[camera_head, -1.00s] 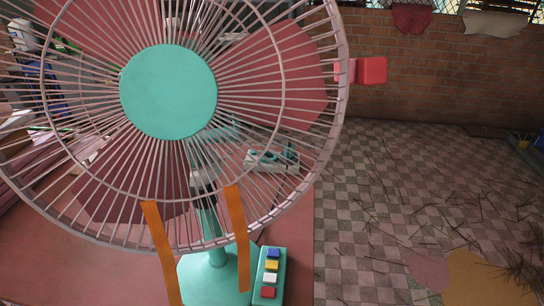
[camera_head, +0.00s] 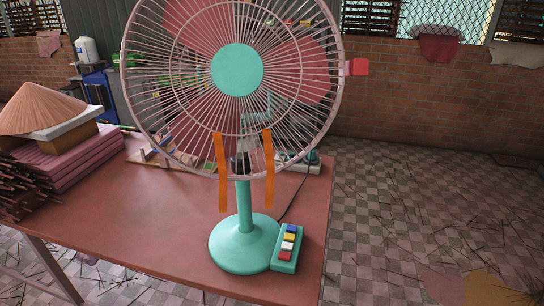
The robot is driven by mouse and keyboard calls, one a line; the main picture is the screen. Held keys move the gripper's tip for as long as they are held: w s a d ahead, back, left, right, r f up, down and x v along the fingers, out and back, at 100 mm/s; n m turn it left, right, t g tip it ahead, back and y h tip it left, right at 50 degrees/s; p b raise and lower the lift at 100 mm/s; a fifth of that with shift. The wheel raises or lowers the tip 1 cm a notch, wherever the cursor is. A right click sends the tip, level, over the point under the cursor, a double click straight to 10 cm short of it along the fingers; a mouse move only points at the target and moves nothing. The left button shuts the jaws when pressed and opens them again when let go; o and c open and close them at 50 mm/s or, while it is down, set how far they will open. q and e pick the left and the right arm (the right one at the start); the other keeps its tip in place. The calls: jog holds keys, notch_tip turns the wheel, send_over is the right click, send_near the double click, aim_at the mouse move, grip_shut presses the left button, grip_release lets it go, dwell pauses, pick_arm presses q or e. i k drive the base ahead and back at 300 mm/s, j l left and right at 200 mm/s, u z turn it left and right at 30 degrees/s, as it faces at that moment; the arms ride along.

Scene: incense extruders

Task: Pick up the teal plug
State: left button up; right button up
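A teal table fan with a round wire guard (camera_head: 237,70) stands on a red table (camera_head: 150,225). Behind the fan, near the table's far right edge, a pale power strip (camera_head: 313,169) is partly hidden by the guard. A small teal shape on the strip (camera_head: 310,156) looks like the teal plug; it is too small and too far to make out clearly. A dark cord (camera_head: 297,192) runs from the fan's base area back toward the strip. Neither of my grippers is in view.
The fan's teal base (camera_head: 240,243) and its button box (camera_head: 287,249) stand near the table's right edge. Orange ribbons (camera_head: 223,172) hang from the guard. A conical hat (camera_head: 40,108) tops pink stacks at the left. Checkered floor lies open at the right.

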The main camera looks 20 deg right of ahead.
aim_at(314, 156)
jog(key=i+l+u, duration=0.1)
jog(key=l+u, duration=0.6)
jog(key=u, duration=0.15)
jog(key=l+u, duration=0.4)
jog(key=i+j, duration=0.05)
